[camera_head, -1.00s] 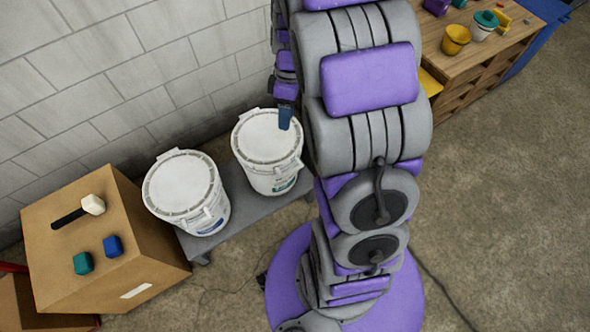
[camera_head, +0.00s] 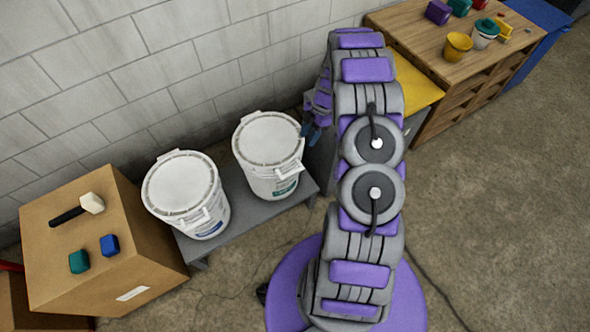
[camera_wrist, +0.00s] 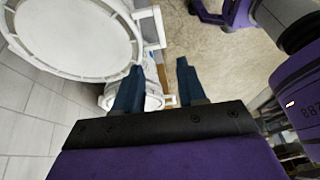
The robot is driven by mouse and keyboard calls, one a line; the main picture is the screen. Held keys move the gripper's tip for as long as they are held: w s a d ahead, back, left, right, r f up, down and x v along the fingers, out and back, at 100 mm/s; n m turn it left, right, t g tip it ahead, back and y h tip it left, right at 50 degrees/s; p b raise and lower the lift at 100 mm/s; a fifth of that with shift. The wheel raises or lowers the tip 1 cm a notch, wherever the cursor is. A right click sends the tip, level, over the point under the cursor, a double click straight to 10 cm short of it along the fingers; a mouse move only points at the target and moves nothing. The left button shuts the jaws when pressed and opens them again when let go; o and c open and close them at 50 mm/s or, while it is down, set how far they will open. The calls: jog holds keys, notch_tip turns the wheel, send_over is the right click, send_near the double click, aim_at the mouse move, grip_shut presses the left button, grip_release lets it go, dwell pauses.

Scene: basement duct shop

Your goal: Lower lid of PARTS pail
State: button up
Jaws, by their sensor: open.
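Two white pails stand on a low grey bench (camera_head: 243,208) against the wall, the left pail (camera_head: 213,216) with a blue label and the right pail (camera_head: 279,184) with a teal label. I cannot read which is PARTS. The left lid (camera_head: 181,183) and right lid (camera_head: 268,138) both lie flat on their pails. My gripper (camera_head: 310,134) is open and empty just right of the right pail's rim. In the wrist view, its two blue fingers (camera_wrist: 160,66) are spread beside a large white lid (camera_wrist: 70,32); any contact is unclear.
A cardboard box (camera_head: 60,250) with a mallet (camera_head: 80,208) and two small blocks on top stands left of the bench. A wooden workbench (camera_head: 455,72) with cups and blocks is at upper right. Floor (camera_head: 500,200) at right is clear.

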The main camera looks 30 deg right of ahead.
aim_at(293, 172)
jog(key=b+x, duration=0.3)
jog(key=x, duration=1.4)
jog(key=shift+f+b, duration=0.1)
jog(key=shift+b, duration=0.25)
grip_shut()
